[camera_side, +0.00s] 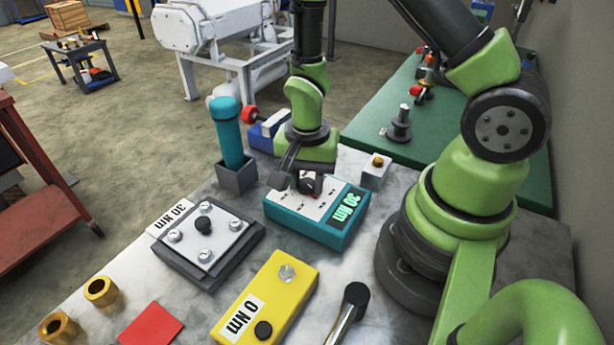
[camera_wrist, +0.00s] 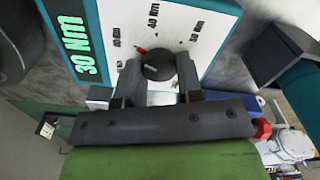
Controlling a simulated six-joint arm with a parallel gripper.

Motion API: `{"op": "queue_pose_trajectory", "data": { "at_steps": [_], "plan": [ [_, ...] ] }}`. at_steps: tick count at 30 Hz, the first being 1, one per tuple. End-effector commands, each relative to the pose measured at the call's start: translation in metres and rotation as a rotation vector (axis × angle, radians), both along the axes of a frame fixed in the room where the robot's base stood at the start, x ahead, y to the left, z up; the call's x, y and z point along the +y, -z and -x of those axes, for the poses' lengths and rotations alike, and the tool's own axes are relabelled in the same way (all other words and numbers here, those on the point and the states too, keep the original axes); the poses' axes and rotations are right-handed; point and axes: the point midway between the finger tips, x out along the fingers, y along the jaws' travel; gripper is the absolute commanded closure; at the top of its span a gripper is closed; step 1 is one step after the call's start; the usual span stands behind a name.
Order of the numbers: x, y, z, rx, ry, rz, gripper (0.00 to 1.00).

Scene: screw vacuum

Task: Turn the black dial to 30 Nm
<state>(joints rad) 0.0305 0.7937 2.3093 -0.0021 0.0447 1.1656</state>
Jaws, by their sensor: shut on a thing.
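The black dial (camera_wrist: 158,66) sits on the white face of a teal box (camera_side: 308,233). My gripper (camera_wrist: 160,78) is shut on the dial, with one finger on each side of it. The dial's red pointer (camera_wrist: 141,50) points up and left in the wrist view, between the small left scale label and the "40 Nm" label (camera_wrist: 153,15). The display (camera_side: 346,206) on the box reads "30 Nm" in green, and it also shows in the wrist view (camera_wrist: 77,48). In the side view my gripper (camera_side: 298,184) largely covers the dial.
A grey block (camera_side: 208,240) with a "30 Nm" label and a yellow box (camera_side: 268,295) labelled "0 Nm" stand nearby. A teal-handled tool (camera_side: 229,130) stands upright in a holder behind. A small grey block (camera_side: 375,170) is close right of the teal box.

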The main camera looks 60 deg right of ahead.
Motion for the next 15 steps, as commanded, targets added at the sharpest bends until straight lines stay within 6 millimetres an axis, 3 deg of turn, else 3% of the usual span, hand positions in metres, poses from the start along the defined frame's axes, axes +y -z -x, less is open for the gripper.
{"op": "queue_pose_trajectory", "data": {
  "at_steps": [12,13,15],
  "plan": [
    [-0.0002,-0.0006,-0.0002,-0.001,0.007,0.000,0.90],
    [-0.0002,-0.0006,-0.0002,-0.001,0.007,0.000,0.62],
    [-0.0002,-0.0005,-0.0002,-0.001,0.007,0.000,0.45]
  ]
}}
